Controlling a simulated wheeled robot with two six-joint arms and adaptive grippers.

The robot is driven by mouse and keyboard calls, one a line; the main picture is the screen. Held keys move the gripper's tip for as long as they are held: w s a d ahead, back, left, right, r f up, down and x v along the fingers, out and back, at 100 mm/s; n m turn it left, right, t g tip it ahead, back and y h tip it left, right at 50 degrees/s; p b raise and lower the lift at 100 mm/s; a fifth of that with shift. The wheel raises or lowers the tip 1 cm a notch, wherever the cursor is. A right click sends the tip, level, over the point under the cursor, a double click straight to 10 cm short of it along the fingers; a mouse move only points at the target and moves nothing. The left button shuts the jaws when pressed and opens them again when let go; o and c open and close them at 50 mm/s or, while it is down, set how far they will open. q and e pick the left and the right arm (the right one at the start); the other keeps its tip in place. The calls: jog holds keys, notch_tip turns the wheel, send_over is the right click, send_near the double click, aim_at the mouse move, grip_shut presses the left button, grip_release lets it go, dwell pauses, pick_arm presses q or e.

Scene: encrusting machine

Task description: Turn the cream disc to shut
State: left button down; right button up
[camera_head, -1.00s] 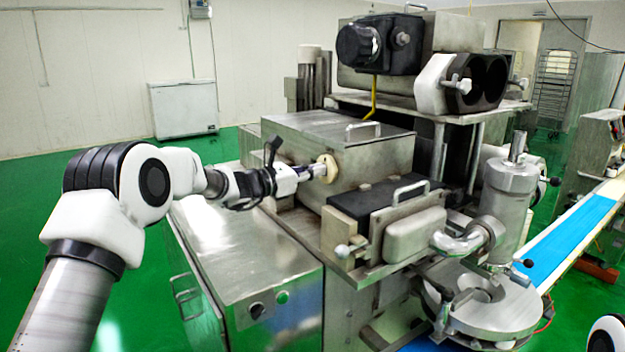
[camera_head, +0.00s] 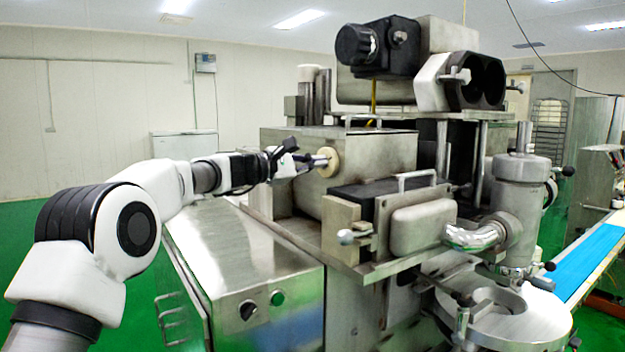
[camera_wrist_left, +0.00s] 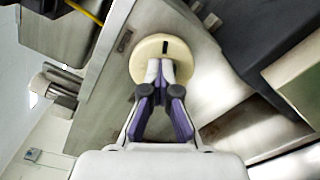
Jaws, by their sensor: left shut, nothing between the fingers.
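The cream disc (camera_head: 327,162) sits on the front face of the steel box (camera_head: 375,160) in the middle of the machine. It also shows in the left wrist view (camera_wrist_left: 165,60), with a short dark slot near its middle. My left gripper (camera_head: 322,161) is shut and empty, its fingertips at the disc. In the left wrist view the closed purple-lined fingers (camera_wrist_left: 160,68) overlap the lower part of the disc, just below the slot. I cannot tell whether they touch it. My right gripper is not in view.
A black-lidded unit with a handle (camera_head: 400,205) stands right of the disc. A steel cabinet (camera_head: 235,265) with a knob and green button lies below my left arm. A blue conveyor (camera_head: 595,260) runs at the right.

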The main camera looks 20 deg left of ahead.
pick_arm(q)
jog(key=m+b, duration=0.3)
jog(key=m, duration=0.2)
jog(key=shift+d+b, duration=0.1)
jog(key=shift+b, duration=0.3)
jog(key=c, duration=1.6)
grip_release()
jog(key=shift+r+m, duration=0.15)
jog(key=shift+m, duration=0.15)
jog(key=o, duration=0.6)
jog(key=shift+c, duration=0.2)
jog(key=o, duration=0.6)
jog(key=shift+w+d, duration=0.1)
jog(key=shift+w, duration=0.1)
jog(key=o, duration=0.4)
jog(key=shift+w+d+f, duration=0.15)
jog(key=shift+w+f, duration=0.2)
jog(key=v, duration=1.1)
jog(key=shift+s+a, duration=0.25)
jog(key=shift+s, duration=0.05)
